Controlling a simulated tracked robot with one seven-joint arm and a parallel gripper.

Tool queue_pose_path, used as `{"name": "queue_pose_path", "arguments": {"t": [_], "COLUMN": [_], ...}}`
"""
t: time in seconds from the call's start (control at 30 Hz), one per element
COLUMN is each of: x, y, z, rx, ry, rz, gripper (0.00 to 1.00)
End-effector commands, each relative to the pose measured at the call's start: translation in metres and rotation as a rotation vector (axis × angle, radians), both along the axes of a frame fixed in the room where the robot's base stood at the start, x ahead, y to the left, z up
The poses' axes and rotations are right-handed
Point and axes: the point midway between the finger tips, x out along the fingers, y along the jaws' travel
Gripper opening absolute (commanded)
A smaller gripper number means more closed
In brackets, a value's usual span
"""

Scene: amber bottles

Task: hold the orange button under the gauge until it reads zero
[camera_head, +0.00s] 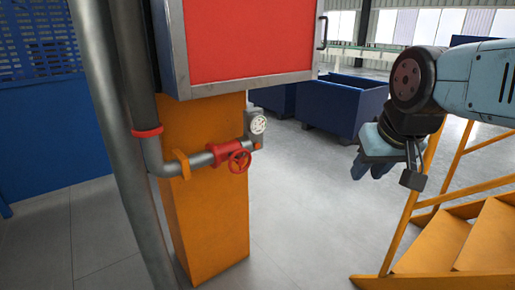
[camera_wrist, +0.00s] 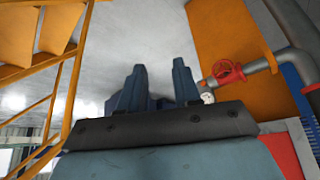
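The round white-faced gauge (camera_head: 258,124) sits at the end of a grey pipe on the orange column. The small orange-red button (camera_head: 258,146) is just under it. My gripper (camera_head: 372,170) hangs in the air to the right of the gauge, well apart from it, with its blue fingers pointing down. In the wrist view, the two fingers (camera_wrist: 158,66) stand apart with nothing held between them. The gauge also shows there, small and partly hidden behind my gripper's right side (camera_wrist: 208,97). The gauge reading is too small to tell.
A red valve wheel (camera_head: 239,160) is on the pipe left of the button. A red panel (camera_head: 248,40) hangs above the orange column (camera_head: 207,215). Blue bins (camera_head: 345,104) stand behind. Yellow stairs (camera_head: 435,245) rise at lower right. The floor between column and stairs is clear.

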Motion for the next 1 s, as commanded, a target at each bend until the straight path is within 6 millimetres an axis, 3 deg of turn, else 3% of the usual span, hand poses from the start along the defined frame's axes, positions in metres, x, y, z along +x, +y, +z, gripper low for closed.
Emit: {"name": "queue_pose_path", "arguments": {"t": [0.33, 1.0], "x": [0.0, 0.0], "y": [0.0, 0.0], "z": [0.0, 0.0], "rx": [0.0, 0.0], "ry": [0.0, 0.0], "rz": [0.0, 0.0], "gripper": [0.0, 0.0]}}
